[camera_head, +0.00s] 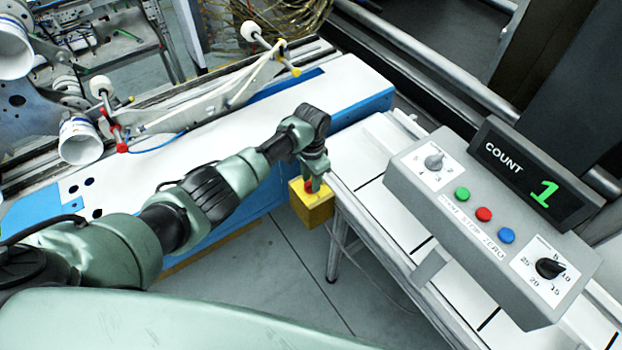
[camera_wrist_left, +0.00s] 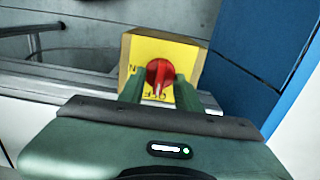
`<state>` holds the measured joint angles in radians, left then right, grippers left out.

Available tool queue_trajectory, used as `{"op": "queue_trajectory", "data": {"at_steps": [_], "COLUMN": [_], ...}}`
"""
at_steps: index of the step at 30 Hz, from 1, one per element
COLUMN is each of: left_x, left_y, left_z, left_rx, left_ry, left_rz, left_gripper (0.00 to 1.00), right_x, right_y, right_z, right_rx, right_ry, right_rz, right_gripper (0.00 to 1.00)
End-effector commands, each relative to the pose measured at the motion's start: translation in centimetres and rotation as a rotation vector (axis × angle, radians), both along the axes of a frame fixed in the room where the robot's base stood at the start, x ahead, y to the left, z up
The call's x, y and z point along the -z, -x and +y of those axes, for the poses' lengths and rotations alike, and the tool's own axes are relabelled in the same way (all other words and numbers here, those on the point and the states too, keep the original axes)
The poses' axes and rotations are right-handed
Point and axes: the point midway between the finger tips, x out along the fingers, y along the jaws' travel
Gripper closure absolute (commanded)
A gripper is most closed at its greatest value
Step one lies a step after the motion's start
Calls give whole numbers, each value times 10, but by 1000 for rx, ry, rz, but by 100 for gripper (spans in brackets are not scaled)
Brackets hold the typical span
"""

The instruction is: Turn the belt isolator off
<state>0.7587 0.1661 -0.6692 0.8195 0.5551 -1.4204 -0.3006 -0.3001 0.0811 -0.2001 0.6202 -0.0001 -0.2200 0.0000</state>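The belt isolator is a yellow box (camera_head: 312,212) with a red rotary knob (camera_head: 311,186), beside the conveyor's near end. The left wrist view shows its yellow face (camera_wrist_left: 190,52) and red knob (camera_wrist_left: 159,72) straight ahead. The knob's handle stands upright in that view, its pale mark at the lower end towards the lettering "OFF", partly hidden. An "N" shows at the face's left. My left gripper (camera_wrist_left: 160,93) is open, its two green fingers apart on either side of the knob's lower part; contact cannot be told. In the head view the gripper (camera_head: 316,175) is at the knob.
A grey control box (camera_head: 470,215) with dials, coloured buttons and a display (camera_head: 535,180) reading 1 stands over the white conveyor (camera_head: 385,215) on the right. A blue-edged white table (camera_head: 345,85) lies behind my left arm. Grey floor is clear below the isolator.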

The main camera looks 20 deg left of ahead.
Motion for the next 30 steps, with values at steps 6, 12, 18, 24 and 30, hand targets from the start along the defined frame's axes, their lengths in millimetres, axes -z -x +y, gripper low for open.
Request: {"op": "queue_trajectory", "data": {"at_steps": [6, 12, 18, 24, 30], "left_x": [1, -11, -44, -70, -78], "left_y": [0, 0, -1, -1, 0], "left_z": [0, 0, 0, 0, 0], "left_rx": [1, 3, 3, 1, 1], "left_ry": [-1, 1, 1, 0, -1], "left_rz": [1, -1, -4, -1, 1], "left_gripper": [67, 67, 67, 67, 67], "right_x": [0, 0, 3, 6, 6], "right_y": [0, 0, 0, 0, 0], "right_z": [0, 0, 0, 0, 0], "right_rx": [0, 0, 0, 0, 0], "right_ry": [0, 0, 0, 0, 0], "right_rz": [0, 0, 0, 0, 0], "right_gripper": [51, 51, 51, 51, 51]}}
